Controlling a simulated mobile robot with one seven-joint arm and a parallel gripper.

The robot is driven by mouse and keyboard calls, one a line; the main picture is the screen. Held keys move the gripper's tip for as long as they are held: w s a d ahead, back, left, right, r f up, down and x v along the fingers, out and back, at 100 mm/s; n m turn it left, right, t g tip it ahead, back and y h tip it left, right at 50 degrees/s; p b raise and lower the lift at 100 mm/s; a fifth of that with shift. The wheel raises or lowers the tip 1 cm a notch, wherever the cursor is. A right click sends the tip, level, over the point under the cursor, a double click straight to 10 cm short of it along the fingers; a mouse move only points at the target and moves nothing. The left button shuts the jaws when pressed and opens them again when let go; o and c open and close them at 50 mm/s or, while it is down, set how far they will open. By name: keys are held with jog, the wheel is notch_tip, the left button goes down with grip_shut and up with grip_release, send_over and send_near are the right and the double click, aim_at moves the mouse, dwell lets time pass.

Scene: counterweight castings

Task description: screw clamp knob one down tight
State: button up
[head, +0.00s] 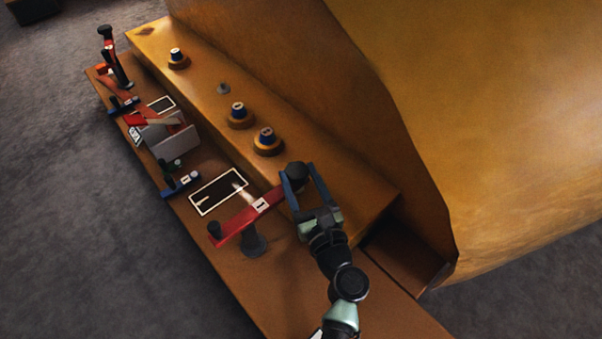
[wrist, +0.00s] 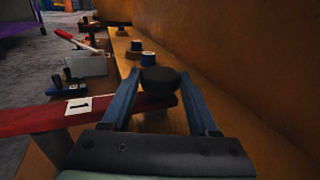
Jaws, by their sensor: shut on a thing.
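Clamp one is a red bar (head: 247,217) with a white label marked 1 (head: 261,205), lying across a dark post (head: 254,243). Its black round knob (head: 294,174) stands at the bar's right end, over the orange ledge. My gripper (head: 297,181) has its two blue fingers on either side of this knob and is shut on it. In the wrist view the knob (wrist: 160,80) sits between the fingertips, above the end of the red bar (wrist: 45,117). The underside of the knob and its screw are hidden.
A framed dark opening (head: 218,191), a grey block (head: 170,135) and another red clamp (head: 115,60) lie to the left. The large orange casting (head: 480,120) rises close on the right.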

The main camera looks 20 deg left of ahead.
jog(key=shift+s+a+m+t+h, duration=0.15)
jog(key=shift+m+t+h, duration=0.2)
jog(key=shift+h, duration=0.2)
jog(key=shift+s+a+m+t+h, duration=0.1)
jog(key=shift+m+t+h, duration=0.15)
jog(key=shift+m+h, duration=0.25)
jog(key=m+h+b, duration=0.1)
jog(key=h, duration=0.1)
jog(key=m+t+h+b, duration=0.1)
jog(key=m+h, duration=0.1)
jog(key=shift+a+f+t+h, duration=0.15)
jog(key=shift+a+t+h, duration=0.05)
jog(key=shift+t+h, duration=0.1)
jog(key=m+h+b, duration=0.1)
jog(key=h, duration=0.1)
jog(key=m+h+b, duration=0.1)
jog(key=shift+a+h, duration=0.3)
jog(key=shift+h, duration=0.05)
jog(key=shift+w+r+m+h, duration=0.1)
jog(key=shift+r+m+h, duration=0.1)
jog(key=shift+m+h, duration=0.95)
jog(key=shift+h, duration=0.55)
jog(key=o, duration=1.4)
